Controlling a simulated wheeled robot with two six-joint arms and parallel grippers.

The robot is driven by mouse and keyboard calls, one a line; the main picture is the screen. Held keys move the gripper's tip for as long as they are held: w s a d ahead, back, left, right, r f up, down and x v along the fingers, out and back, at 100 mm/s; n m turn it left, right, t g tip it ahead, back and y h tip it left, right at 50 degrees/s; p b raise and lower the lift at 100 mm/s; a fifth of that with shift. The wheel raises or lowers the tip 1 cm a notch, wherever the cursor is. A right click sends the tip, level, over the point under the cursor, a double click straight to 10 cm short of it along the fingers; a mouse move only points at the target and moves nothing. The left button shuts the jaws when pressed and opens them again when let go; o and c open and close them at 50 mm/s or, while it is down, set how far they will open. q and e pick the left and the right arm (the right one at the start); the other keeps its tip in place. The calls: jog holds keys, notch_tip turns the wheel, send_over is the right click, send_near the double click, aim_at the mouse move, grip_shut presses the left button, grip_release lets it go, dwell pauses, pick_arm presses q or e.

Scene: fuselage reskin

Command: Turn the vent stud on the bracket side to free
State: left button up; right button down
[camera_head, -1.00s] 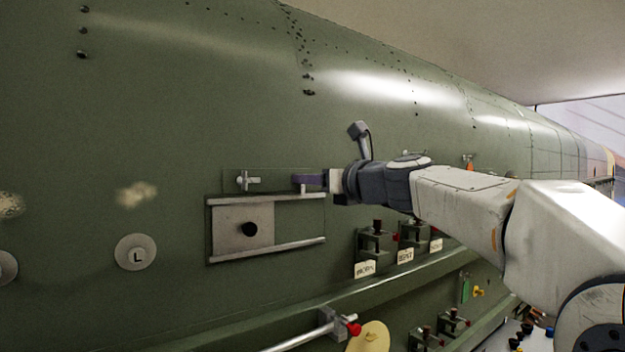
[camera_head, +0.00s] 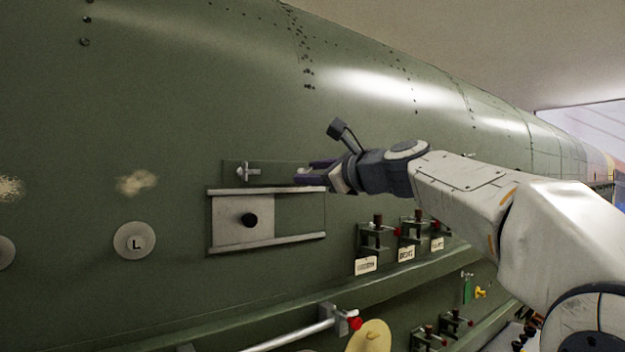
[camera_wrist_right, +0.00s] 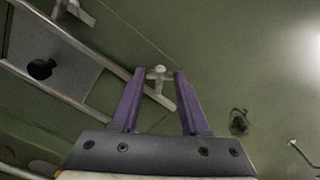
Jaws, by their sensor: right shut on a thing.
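Two silver T-shaped studs sit on a flat green panel (camera_head: 280,167) above a railed vent plate. The left stud (camera_head: 248,172) is clear of any gripper; it also shows in the wrist view (camera_wrist_right: 76,12). My right gripper (camera_head: 313,173) is at the right stud, on the side toward the brackets. In the right wrist view, its purple fingers (camera_wrist_right: 158,78) are shut on this right vent stud (camera_wrist_right: 159,72), one finger on each side of its crossbar. In the head view the fingers mostly hide that stud. My left gripper is not in view.
Below is the vent plate (camera_head: 228,225) with a black knob (camera_head: 249,220), between two rails. Labelled brackets (camera_head: 377,238) with dark knobs stand below my right arm.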

jog(key=n+b, duration=0.4)
jog(key=n, duration=0.7)
jog(key=shift+f, duration=0.15)
dwell(0.3)
jog(key=shift+c, duration=2)
grip_release()
